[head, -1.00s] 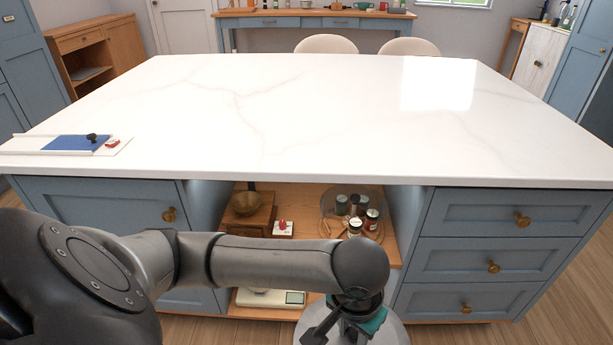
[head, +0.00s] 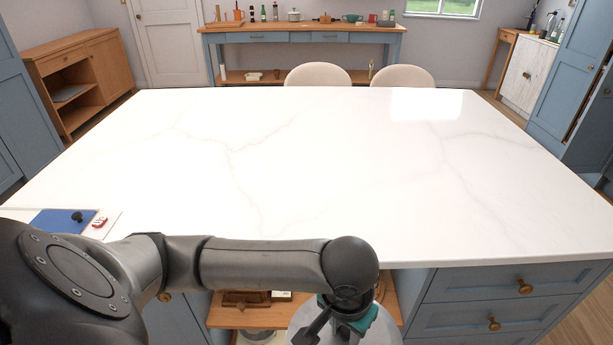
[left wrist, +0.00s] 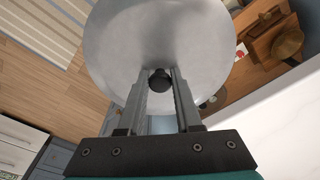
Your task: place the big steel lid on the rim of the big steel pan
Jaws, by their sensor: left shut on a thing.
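The big steel lid (left wrist: 150,30) is a round grey metal disc that fills the top of the left wrist view. My left gripper (left wrist: 160,78) is shut on its dark knob. In the head view the lid (head: 382,332) shows at the bottom edge, in front of the island, partly hidden by my gripper and cut off by the frame. My right gripper is not in view. I cannot make out the big steel pan. A small pale pot (head: 294,16) stands on the far bench, too small to identify.
The white island top (head: 300,170) is mostly clear.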

